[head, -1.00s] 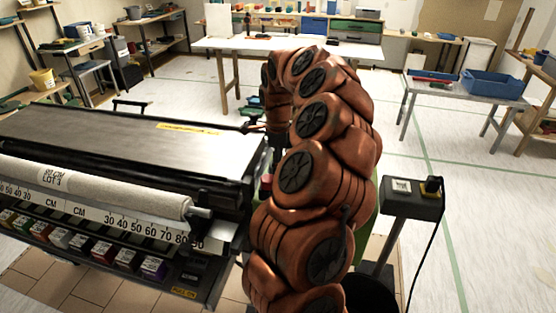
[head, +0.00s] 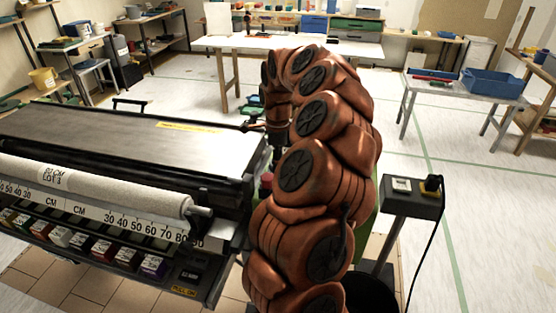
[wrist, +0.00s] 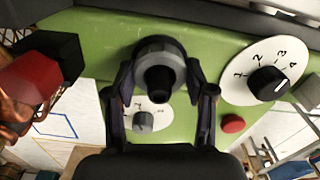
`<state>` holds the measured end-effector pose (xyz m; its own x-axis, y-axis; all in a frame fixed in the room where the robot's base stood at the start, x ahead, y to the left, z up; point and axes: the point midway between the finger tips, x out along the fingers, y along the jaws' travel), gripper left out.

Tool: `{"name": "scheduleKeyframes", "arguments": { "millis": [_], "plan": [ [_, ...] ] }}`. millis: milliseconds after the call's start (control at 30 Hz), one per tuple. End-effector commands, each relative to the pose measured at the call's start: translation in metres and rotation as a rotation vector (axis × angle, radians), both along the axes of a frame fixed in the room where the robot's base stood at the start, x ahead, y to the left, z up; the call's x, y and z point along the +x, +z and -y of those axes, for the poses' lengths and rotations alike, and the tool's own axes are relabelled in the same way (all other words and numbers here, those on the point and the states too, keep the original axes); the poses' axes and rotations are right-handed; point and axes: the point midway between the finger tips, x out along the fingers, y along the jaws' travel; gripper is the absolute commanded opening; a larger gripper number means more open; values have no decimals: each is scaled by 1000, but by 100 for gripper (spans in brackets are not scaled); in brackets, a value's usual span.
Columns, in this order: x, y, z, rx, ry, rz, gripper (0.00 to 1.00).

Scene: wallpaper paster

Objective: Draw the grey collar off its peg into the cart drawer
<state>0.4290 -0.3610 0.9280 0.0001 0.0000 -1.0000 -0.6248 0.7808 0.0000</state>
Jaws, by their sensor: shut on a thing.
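The grey collar (wrist: 160,52) is a dark grey ring in the upper middle of the wrist view. It sits around a dark peg (wrist: 159,82) on a green panel (wrist: 110,50). My gripper (wrist: 161,72) has one finger on each side of the collar and is shut on it. In the head view my arm bends down beside the machine and hides the collar; the jaws cannot be made out there. I cannot pick out the cart drawer in either view.
The wrist view shows a numbered dial (wrist: 267,80), a red button (wrist: 233,123), a smaller dial (wrist: 143,121) and a red block (wrist: 35,86) around the collar. In the head view, the pasting machine (head: 120,140) stands left and a grey box on a post (head: 412,203) right. Open floor lies behind.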

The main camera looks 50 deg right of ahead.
Motion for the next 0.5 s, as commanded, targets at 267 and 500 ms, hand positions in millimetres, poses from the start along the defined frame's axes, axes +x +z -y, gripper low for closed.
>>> {"name": "scheduleKeyframes", "arguments": {
  "millis": [267, 500],
  "plan": [
    [0, 5, 0, -1, 0, -2, 12],
    [0, 12, 0, 0, 0, -1, 12]
  ]
}}
